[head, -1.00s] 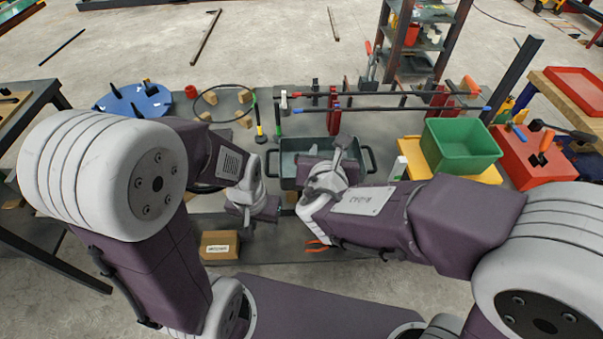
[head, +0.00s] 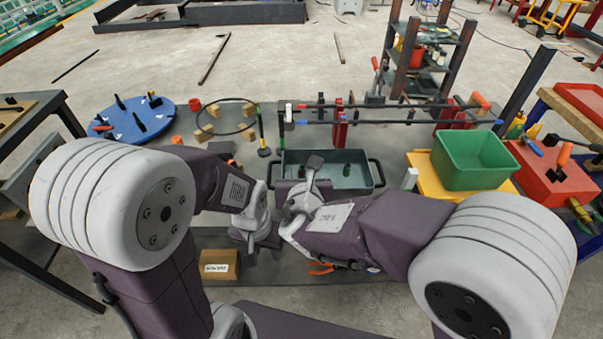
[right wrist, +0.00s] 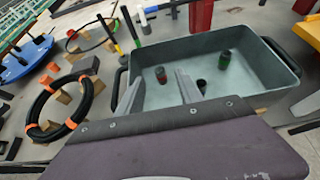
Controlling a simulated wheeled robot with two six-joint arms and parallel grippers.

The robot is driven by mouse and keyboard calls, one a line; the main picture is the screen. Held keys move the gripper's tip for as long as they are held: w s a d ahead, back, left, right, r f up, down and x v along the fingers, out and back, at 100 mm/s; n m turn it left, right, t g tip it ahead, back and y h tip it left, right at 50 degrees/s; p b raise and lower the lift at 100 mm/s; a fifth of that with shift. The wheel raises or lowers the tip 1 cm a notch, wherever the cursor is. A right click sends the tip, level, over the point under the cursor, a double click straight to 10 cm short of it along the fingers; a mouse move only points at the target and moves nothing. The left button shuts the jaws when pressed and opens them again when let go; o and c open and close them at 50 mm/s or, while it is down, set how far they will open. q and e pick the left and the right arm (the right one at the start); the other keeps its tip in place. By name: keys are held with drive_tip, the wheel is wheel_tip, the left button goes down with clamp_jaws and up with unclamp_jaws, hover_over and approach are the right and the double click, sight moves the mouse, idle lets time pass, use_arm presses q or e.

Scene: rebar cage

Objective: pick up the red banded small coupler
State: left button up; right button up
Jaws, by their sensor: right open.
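A dark small coupler with a red band (right wrist: 161,74) stands in the grey bin (right wrist: 272,78), near its left end in the right wrist view. A green-banded coupler (right wrist: 225,60) stands farther right in the bin, and a plain dark coupler (right wrist: 202,86) is nearer. My right gripper (right wrist: 154,88) is open and empty, its two fingers pointing towards the bin, with the red-banded coupler beyond the gap between them. In the head view my right gripper hangs at the bin's near left side. My left gripper (head: 258,240) is lower, beside the bin; its fingers are not clear.
A black ring with orange bands (right wrist: 47,120) lies left of the bin on wooden blocks. A blue round board (head: 137,120) is at the far left. A green box (head: 472,160) on a yellow tray is right of the bin. A cardboard box (head: 219,265) sits near the front.

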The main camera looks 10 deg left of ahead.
sight(302, 171)
drive_tip(key=x, duration=0.5)
drive_tip(key=shift+s+f+b, duration=0.1)
drive_tip(key=shift+f+b, duration=0.1)
drive_tip(key=shift+b, duration=0.1)
drive_tip(key=shift+s+r, duration=0.1)
clamp_jaws()
drive_tip(key=shift+r, duration=0.1)
drive_tip(key=shift+r, duration=0.3)
drive_tip(key=r+p, duration=0.1)
drive_tip(key=r, duration=0.1)
drive_tip(key=r+p, duration=0.1)
drive_tip(key=r, duration=0.1)
drive_tip(key=shift+w+d, duration=0.25)
drive_tip(key=shift+d, duration=0.15)
drive_tip(key=w+d+r+p, duration=0.1)
drive_tip(key=w+d+r, duration=0.4)
drive_tip(key=d, duration=0.4)
drive_tip(key=shift+w+d+r, duration=0.15)
drive_tip(key=shift+w+r, duration=0.15)
drive_tip(key=shift+r, duration=0.3)
